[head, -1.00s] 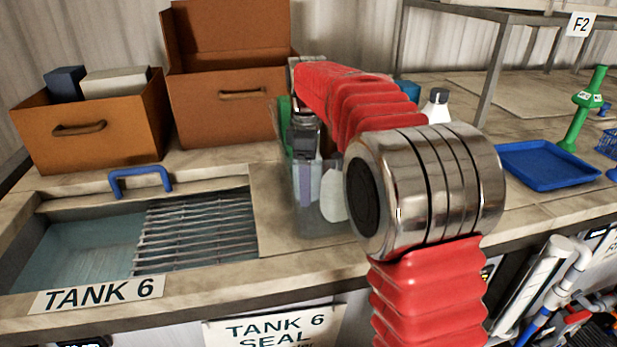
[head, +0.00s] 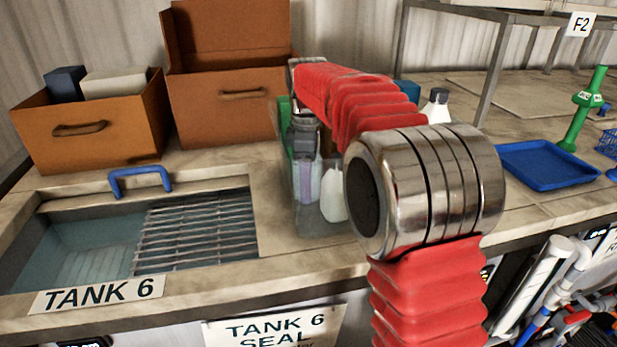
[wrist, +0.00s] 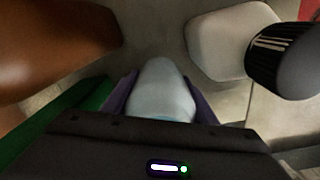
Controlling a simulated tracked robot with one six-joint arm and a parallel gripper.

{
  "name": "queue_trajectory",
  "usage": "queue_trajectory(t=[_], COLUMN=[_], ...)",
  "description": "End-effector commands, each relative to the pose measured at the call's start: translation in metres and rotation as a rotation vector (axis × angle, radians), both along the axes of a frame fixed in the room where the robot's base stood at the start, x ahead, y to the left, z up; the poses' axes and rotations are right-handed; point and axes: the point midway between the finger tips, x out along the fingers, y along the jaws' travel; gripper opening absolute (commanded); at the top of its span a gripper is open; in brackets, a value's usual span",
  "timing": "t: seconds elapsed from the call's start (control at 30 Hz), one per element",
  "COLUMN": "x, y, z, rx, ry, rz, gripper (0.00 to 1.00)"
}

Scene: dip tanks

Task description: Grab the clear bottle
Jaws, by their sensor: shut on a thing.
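The clear bottle (wrist: 160,88) shows in the wrist view as a pale, see-through grey-blue shape between the purple pads of my gripper (wrist: 160,105). My gripper is shut on it. In the head view my gripper (head: 307,180) is low inside or behind a see-through bin (head: 318,228) on the counter, right of the tank. The bottle cannot be made out clearly there, and its lower part is hidden. A white bottle (head: 333,190) stands just right of my gripper, partly hidden by my arm.
A green thing (wrist: 75,118) lies close on the left in the wrist view. A black ribbed cap (wrist: 282,60) is at right. Open tank 6 (head: 95,262) is left of the bin, with brown boxes (head: 230,118) behind. A blue tray (head: 548,166) lies at right.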

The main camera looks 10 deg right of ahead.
Motion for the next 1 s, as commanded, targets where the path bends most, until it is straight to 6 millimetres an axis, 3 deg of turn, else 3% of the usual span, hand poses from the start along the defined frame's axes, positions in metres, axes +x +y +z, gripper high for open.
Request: queue_trajectory(t=[0.4, 0.77, 1.0], x=[0.0, 0.001, 0.001], y=[0.0, -0.001, -0.001], z=[0.0, 0.006, 0.035], rx=[0.0, 0.0, 0.0], ry=[-0.001, -0.003, -0.005], rz=[0.0, -0.001, -0.001], gripper=[0.16, 0.16, 0.16])
